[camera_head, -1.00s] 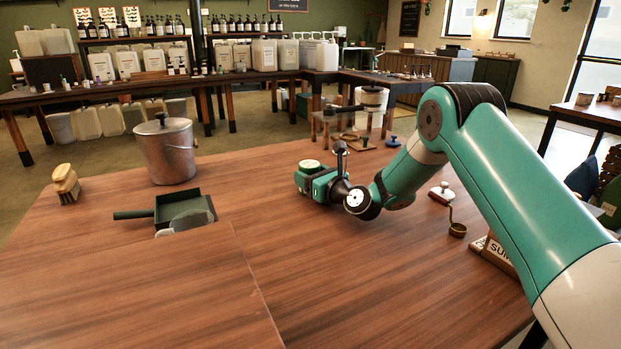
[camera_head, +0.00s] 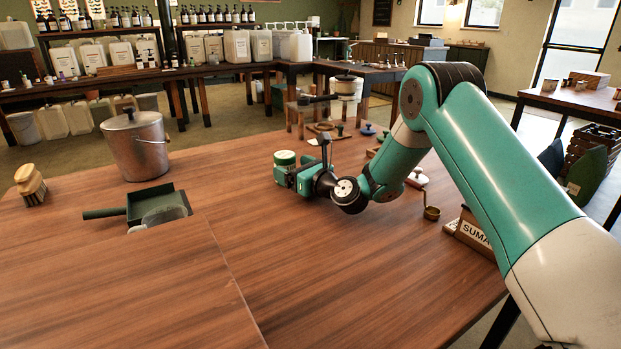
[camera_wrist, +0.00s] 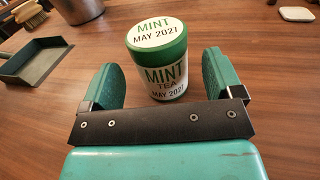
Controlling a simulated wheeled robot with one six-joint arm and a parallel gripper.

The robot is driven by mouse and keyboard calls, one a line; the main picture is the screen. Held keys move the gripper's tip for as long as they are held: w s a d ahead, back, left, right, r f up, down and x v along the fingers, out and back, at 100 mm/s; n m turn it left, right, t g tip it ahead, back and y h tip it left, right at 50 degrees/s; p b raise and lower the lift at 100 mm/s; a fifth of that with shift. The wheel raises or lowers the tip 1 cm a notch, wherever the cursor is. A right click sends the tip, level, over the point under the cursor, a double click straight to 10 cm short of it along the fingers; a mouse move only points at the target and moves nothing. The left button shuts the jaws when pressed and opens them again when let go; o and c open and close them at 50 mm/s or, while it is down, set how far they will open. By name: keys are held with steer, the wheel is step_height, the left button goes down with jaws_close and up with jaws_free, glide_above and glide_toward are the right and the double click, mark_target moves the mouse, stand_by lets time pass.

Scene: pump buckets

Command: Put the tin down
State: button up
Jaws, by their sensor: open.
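My gripper (camera_wrist: 163,80) is open, with a green finger on each side and a gap to the tin. In the head view the tin (camera_head: 285,166) stands at the far side of my gripper (camera_head: 285,175), which is low over the table and partly hides the tin's lower part.
A metal bucket with lid (camera_head: 137,146), a dark green dustpan (camera_head: 152,201) and a brush (camera_head: 31,184) are to the left. A brass ladle (camera_head: 431,212) and a wooden sign block (camera_head: 470,236) lie to the right. The front of the table (camera_head: 300,270) is clear.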

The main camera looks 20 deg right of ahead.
steer(key=b+v, duration=0.1)
steer(key=v, duration=0.7)
steer(key=shift+b, duration=0.35)
steer(key=shift+s+r, duration=0.1)
steer(key=shift+s, duration=0.25)
steer(key=s+a+r+n+g+y, duration=0.2)
steer(key=s+a+r+n+g, duration=0.25)
steer(key=s+a+n, duration=0.5)
steer(key=s+a+r+n+g+y, duration=0.25)
steer(key=s+a+n+g, duration=0.3)
steer(key=n, duration=0.65)
steer(key=s+d+n+g+h, duration=0.2)
steer(key=s+n+g+h, duration=0.1)
steer(key=s+n, duration=0.5)
steer(key=s+d+n+g+h, duration=0.3)
steer(key=s+n+h, duration=0.2)
steer(key=s, duration=0.9)
steer(key=n, duration=0.3)
steer(key=shift+s+d+n, duration=0.15)
steer(key=shift+d+n, duration=0.15)
steer(key=shift+n, duration=0.05)
